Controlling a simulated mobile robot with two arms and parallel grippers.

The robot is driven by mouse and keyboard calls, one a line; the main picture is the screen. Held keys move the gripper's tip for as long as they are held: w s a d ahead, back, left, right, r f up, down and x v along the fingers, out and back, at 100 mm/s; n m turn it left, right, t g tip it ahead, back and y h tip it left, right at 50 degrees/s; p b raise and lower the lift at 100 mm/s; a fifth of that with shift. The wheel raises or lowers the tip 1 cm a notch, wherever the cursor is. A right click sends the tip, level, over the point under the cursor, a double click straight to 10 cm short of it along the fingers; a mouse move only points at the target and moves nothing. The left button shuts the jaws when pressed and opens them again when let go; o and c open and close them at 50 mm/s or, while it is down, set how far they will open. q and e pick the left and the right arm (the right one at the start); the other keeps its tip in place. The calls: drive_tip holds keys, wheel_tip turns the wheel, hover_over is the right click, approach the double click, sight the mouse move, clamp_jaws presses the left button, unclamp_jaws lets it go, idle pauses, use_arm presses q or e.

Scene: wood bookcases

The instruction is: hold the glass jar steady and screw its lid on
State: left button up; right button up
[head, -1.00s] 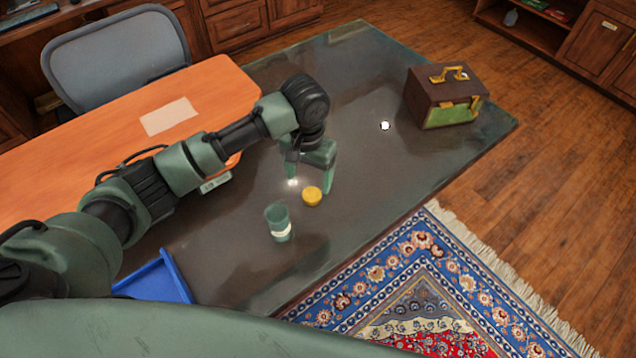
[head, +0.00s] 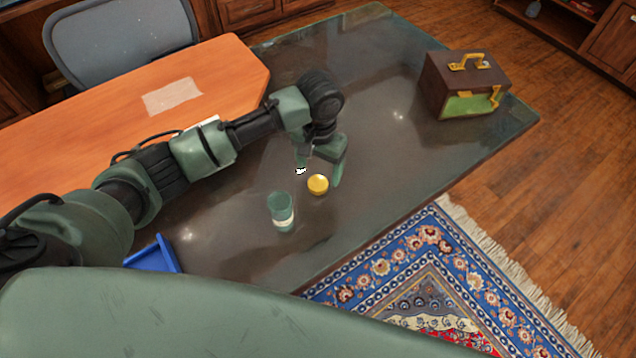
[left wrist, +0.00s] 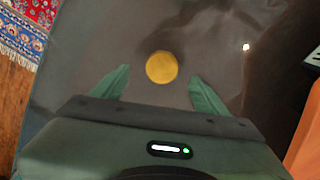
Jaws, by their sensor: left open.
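The glass jar (head: 282,211) stands upright on the dark table, greenish and clear with a pale band low on it. Its top looks open. The round yellow lid (head: 318,184) lies on the table just beyond the jar, to its upper right, apart from it. My left gripper (head: 318,178) is open, with its fingers pointing down on either side of the lid. In the left wrist view the lid (left wrist: 161,67) shows between and a little beyond the two spread fingertips, touching neither. The jar is not in the left wrist view. My right gripper is not in view.
A brown and green box (head: 467,85) with yellow handles stands at the table's far right. A blue tray (head: 153,255) is at the near left. An orange desk (head: 105,110) adjoins the table's left side. The middle of the dark table is mostly clear.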

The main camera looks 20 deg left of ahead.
sight(318, 183)
use_arm(q)
drive_tip(key=shift+f, duration=0.1)
drive_tip(key=shift+a+f+p, duration=0.15)
drive_tip(key=shift+f+p, duration=0.35)
drive_tip(key=shift+f, duration=2.1)
drive_tip(key=shift+c, duration=0.3)
drive_tip(key=c, duration=1.4)
wheel_tip(318, 183, up, 20)
drive_tip(key=shift+r+b, duration=0.1)
drive_tip(key=shift+b, duration=0.45)
